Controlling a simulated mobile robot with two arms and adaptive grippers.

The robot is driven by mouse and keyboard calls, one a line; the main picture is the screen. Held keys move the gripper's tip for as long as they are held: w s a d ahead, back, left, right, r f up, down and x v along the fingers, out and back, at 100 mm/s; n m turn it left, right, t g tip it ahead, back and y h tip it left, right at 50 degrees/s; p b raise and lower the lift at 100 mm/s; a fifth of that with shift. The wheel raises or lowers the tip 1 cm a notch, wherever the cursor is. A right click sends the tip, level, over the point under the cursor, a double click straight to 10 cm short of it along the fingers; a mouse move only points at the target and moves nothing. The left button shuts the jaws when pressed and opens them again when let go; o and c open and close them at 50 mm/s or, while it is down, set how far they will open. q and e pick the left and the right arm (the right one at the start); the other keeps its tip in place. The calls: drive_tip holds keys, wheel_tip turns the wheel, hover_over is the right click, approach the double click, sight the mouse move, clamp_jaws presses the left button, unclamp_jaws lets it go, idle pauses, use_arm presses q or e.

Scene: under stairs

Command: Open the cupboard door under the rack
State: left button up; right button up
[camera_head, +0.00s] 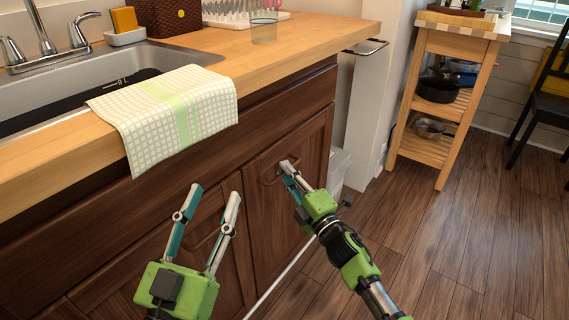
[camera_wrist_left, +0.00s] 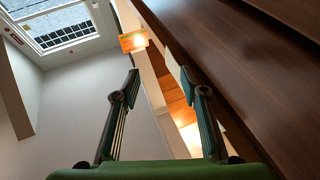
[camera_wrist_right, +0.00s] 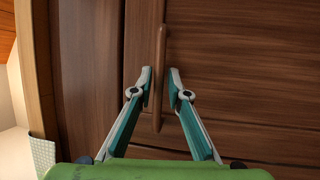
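The cupboard door (camera_head: 289,220) below the counter's right part, under the dish rack (camera_head: 225,14), looks shut. My right gripper (camera_head: 286,169) is at its upper part, by the door handle (camera_head: 270,176). In the right wrist view the wooden handle (camera_wrist_right: 160,55) passes between the two fingertips of that gripper (camera_wrist_right: 160,72). The fingers are apart, with gaps showing beside the handle, so they do not grip it. My left gripper (camera_head: 212,192) is open and empty in front of the neighbouring door. Its spread fingers also show in the left wrist view (camera_wrist_left: 161,75).
A checked towel (camera_head: 170,108) hangs over the counter (camera_head: 300,45) edge beside the sink. A glass (camera_head: 264,31) stands on the counter. A white bin (camera_head: 338,168) stands right of the cupboard. A wooden trolley (camera_head: 447,90) stands further right. The floor (camera_head: 460,240) in front is clear.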

drive_tip(key=shift+w+a+r, duration=0.1)
drive_tip(key=shift+w+a, duration=0.1)
drive_tip(key=shift+w, duration=0.05)
clamp_jaws()
drive_tip(key=shift+s+d, duration=0.1)
drive_tip(key=shift+d, duration=0.05)
